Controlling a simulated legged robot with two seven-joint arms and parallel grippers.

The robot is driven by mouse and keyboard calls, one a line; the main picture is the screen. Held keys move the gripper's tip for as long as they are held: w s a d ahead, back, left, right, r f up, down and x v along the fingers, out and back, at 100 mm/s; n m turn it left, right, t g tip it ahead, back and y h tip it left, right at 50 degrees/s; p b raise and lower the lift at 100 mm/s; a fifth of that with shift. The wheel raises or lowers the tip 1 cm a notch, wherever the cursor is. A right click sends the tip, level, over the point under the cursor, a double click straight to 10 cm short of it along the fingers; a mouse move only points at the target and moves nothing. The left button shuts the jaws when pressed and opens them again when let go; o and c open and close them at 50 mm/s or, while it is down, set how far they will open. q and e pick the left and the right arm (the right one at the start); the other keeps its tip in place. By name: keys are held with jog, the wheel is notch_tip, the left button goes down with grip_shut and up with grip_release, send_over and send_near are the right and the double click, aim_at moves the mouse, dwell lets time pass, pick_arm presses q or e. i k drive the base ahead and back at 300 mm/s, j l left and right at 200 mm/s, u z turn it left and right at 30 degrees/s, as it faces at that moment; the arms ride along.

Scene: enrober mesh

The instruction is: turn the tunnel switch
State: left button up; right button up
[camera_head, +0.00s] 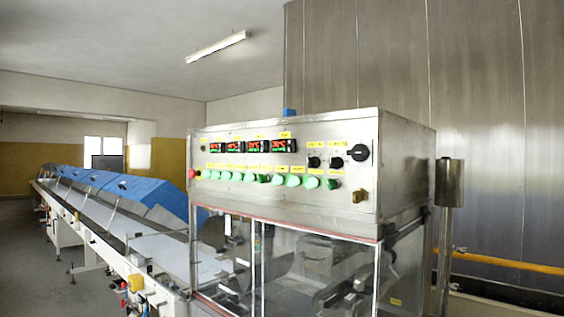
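A steel control panel (225,150) faces me on top of the machine. Two small black rotary knobs sit on its right part, a left one (313,162) and a right one (337,162), each under a yellow label. A larger black rotary switch (358,153) is at the panel's right end. The labels are too small to read, so I cannot tell which is the tunnel switch. Neither of my grippers shows in the head view.
Red-lit displays (282,146) and green buttons (293,181) line the panel, with a red button (191,173) at its left edge. Clear guards (300,265) enclose the machine below. A long conveyor (120,225) with blue covers (150,192) runs left. A steel post (448,183) stands right.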

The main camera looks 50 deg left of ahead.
aim_at(333, 184)
jog(key=l+u, duration=0.15)
jog(key=u, duration=0.3)
jog(key=i+l+u, duration=0.1)
jog(key=u, duration=0.4)
jog(key=l+u, duration=0.2)
jog(key=u, duration=0.25)
jog(key=l+u, duration=0.2)
jog(key=u, duration=0.3)
jog(key=l, duration=0.3)
jog(key=k, duration=0.05)
